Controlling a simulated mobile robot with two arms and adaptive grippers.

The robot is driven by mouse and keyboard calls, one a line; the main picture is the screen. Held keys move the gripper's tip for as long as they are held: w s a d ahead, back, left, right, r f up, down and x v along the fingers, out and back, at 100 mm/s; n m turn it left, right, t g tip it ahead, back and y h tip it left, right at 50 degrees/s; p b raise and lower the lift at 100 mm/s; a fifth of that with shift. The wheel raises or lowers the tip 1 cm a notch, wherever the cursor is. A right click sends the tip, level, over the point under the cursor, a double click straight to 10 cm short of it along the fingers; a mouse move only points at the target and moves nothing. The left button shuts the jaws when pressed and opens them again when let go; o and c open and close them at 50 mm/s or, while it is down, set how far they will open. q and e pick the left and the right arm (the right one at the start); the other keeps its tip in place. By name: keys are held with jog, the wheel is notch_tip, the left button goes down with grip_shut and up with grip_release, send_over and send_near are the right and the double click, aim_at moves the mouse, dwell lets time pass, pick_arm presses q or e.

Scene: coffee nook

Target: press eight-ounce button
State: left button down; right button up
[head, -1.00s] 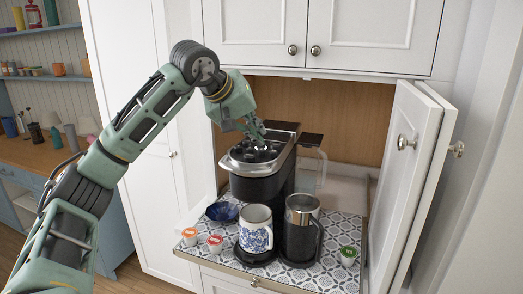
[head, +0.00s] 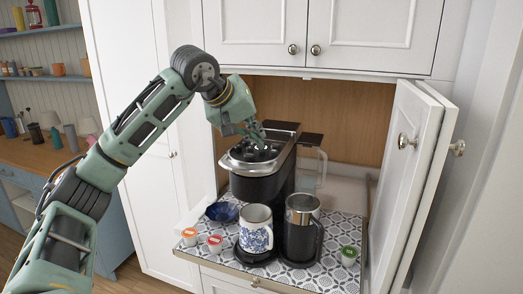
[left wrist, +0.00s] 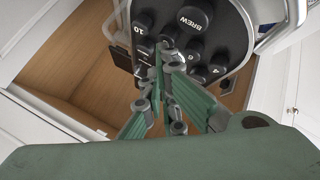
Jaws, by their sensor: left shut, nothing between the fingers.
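The coffee machine (head: 262,188) stands on a patterned tray in the cabinet nook. Its top panel of round black buttons fills the upper part of the left wrist view, with the BREW button (left wrist: 195,18) and the 10 button (left wrist: 143,29) readable. Smaller buttons sit nearer my fingers; I cannot read an 8, and one button is partly hidden at the fingertips. My left gripper (head: 261,142) is shut and empty, pointing down over the panel. In the left wrist view its fingertips (left wrist: 167,52) are at the buttons below and between 10 and BREW; contact is unclear.
A blue-patterned mug (head: 256,232) stands at the machine's front, beside a steel-and-black canister (head: 301,229). An open cabinet door (head: 408,180) bounds the right side.

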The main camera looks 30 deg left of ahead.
pick_arm(q)
jog(key=shift+s+f+b, duration=0.1)
jog(key=shift+f+b, duration=0.35)
jog(key=shift+f, duration=0.45)
dwell(0.9)
jog(key=shift+r, duration=0.15)
jog(key=shift+w+d+r+p, duration=0.1)
jog(key=shift+r+p, duration=0.45)
jog(key=shift+p, duration=0.05)
jog(key=shift+w+d+r+p, duration=0.1)
jog(key=shift+r+p, duration=0.4)
jog(key=shift+p, duration=0.1)
jog(key=shift+a+r, duration=0.1)
jog(key=shift+r, duration=0.2)
notch_tip(320, 180, up, 5)
jog(key=p, duration=0.5)
